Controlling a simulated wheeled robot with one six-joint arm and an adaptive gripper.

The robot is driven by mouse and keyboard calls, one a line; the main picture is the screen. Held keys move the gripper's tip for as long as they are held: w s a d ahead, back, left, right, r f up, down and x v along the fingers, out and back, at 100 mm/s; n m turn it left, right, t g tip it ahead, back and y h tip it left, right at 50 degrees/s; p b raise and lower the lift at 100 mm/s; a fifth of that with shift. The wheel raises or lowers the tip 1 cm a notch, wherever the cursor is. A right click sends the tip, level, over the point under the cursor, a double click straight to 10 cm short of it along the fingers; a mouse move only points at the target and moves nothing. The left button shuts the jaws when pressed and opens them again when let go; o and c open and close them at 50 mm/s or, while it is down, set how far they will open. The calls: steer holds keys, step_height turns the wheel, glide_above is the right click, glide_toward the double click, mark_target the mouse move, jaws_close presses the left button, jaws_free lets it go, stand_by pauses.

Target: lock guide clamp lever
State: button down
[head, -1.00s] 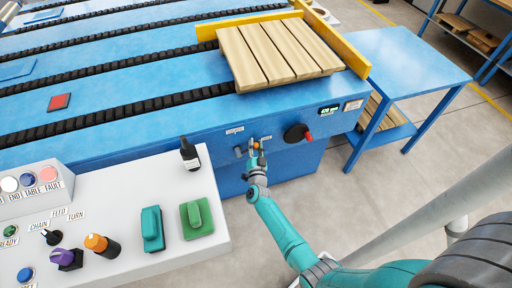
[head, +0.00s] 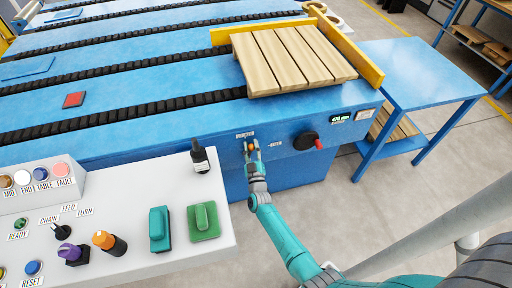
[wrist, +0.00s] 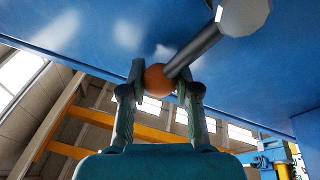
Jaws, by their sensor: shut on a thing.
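The guide clamp lever shows in the wrist view as a grey rod (wrist: 193,51) with an orange ball knob (wrist: 157,80) at its end. The rod runs up to a pale faceted hub under the blue panel. My gripper (wrist: 159,82) is shut on the ball, one finger on each side. In the head view my gripper (head: 252,149) is at the front face of the blue conveyor (head: 180,145), just under a small label. The orange knob (head: 249,146) shows between the fingers; the rest of the lever is hidden there.
A black crank with a red handle (head: 318,144) sits to the right of my gripper. A wooden pallet (head: 290,60) lies on the conveyor against yellow guides.

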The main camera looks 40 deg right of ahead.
steer(key=shift+w+a+r+n+t+y, duration=0.1)
steer(key=shift+w+a+n+t+y, duration=0.15)
steer(key=shift+n, duration=0.35)
steer(key=shift+a+f+n+t+y, duration=0.15)
steer(key=shift+a+n, duration=0.2)
steer(key=shift+n, duration=0.25)
steer(key=shift+w+a+r+n+t+y, duration=0.1)
steer(key=shift+w+a+r+n+y, duration=0.15)
steer(key=shift+n, duration=0.35)
steer(key=shift+a+f, duration=0.1)
steer(key=c, duration=0.8)
jaws_free()
steer(key=shift+s, duration=0.1)
steer(key=v, duration=1.2)
